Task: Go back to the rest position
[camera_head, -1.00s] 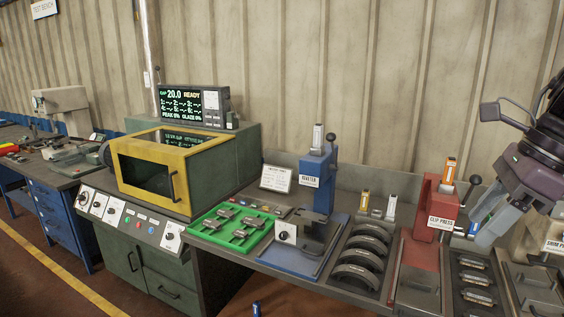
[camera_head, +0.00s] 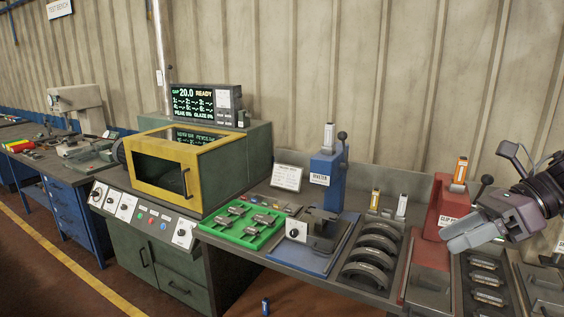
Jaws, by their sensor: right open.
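My right gripper (camera_head: 458,238) comes in from the right edge, with its grey fingers pointing left. It is open, and I see nothing between its fingers. In the picture it overlaps the lower part of the red clip press (camera_head: 452,203); I cannot tell how far apart they are. My left gripper is out of view.
The bench holds a blue riveter (camera_head: 326,180), a green tray (camera_head: 243,238) of small parts, and a rack of curved brake shoes (camera_head: 370,255). A yellow-framed machine (camera_head: 180,165) stands left, its screen (camera_head: 205,105) reading READY. A small blue item (camera_head: 265,306) is low in front.

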